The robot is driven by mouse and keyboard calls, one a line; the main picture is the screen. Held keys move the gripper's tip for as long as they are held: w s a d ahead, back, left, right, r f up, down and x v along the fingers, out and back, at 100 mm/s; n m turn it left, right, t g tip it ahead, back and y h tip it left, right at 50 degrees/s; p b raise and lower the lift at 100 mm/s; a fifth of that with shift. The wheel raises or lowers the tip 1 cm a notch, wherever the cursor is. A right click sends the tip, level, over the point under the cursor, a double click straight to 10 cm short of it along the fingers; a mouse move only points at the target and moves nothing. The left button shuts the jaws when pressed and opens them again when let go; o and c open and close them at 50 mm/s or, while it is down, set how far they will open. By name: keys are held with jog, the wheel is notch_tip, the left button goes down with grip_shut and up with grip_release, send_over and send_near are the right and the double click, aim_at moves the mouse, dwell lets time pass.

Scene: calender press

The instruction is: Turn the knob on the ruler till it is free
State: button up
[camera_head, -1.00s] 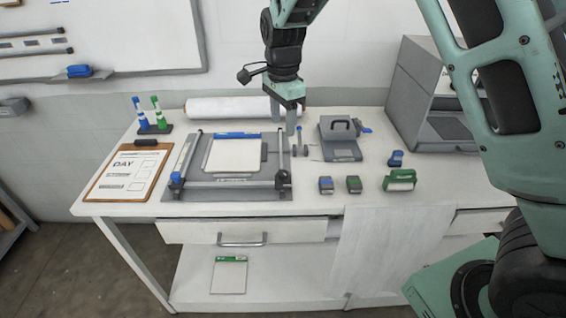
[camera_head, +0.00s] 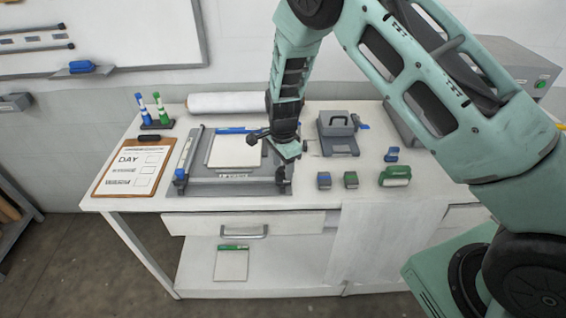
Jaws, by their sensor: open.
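The ruler (camera_head: 228,184) is a grey bar across the front of the flat grey press frame on the white table. A blue knob (camera_head: 180,174) stands at its left end. My gripper (camera_head: 285,182) points down over the right end of the bar, at the frame's front right corner. It is open, with no object seen between its fingers. The gripper and wrist hide that corner, so I cannot tell whether a knob is there or whether the fingers touch it. A white sheet (camera_head: 234,151) with a blue top edge lies on the frame.
A clipboard (camera_head: 131,171) and a marker stand (camera_head: 156,125) are at left. A white roll (camera_head: 227,104) lies behind. A grey hole punch (camera_head: 337,133), small blocks and a green stamp (camera_head: 395,176) are at right. A drawer (camera_head: 244,224) is below.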

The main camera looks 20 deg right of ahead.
jog(key=shift+f, duration=0.1)
jog(key=shift+c, duration=0.3)
jog(key=c, duration=0.9)
